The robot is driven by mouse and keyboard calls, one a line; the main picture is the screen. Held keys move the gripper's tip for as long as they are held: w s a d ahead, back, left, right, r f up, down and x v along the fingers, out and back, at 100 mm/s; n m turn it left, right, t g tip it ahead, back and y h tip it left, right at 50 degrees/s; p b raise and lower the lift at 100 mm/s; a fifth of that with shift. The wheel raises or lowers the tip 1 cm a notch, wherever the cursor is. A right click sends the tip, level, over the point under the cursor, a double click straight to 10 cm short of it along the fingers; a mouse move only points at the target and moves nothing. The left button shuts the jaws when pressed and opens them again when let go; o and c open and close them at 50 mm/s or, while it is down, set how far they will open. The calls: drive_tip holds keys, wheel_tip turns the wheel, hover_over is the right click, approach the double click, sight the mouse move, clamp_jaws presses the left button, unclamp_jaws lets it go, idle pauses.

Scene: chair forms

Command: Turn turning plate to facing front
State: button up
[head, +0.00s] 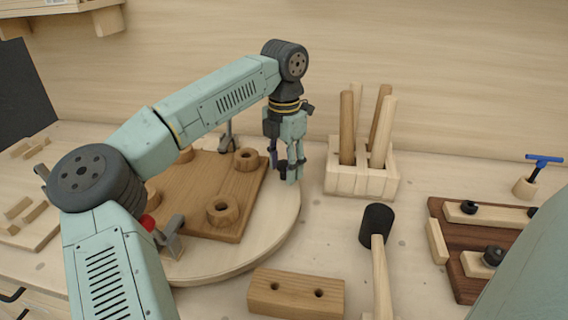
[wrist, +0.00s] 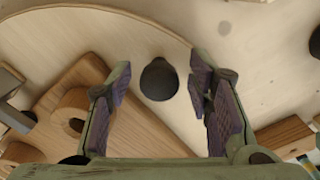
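The turning plate (head: 285,215) is a round, pale wooden disc on the bench. A brown wooden board with several round bosses (head: 221,209) lies on it, held by grey clamps (head: 170,238). My gripper (head: 287,175) points down over the plate's right edge, beside the board. In the wrist view the plate (wrist: 130,32) fills the left and middle. A dark round knob (wrist: 158,79) stands near its rim. My gripper (wrist: 165,90) is open, with one finger on each side of the knob and gaps between. Whether a finger touches the knob is hidden in the head view.
A wooden rack (head: 362,180) of upright legs stands right of my gripper. A dark jig board (head: 440,209) is at the far right.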

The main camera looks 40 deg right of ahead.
clamp_jaws()
idle(0.4)
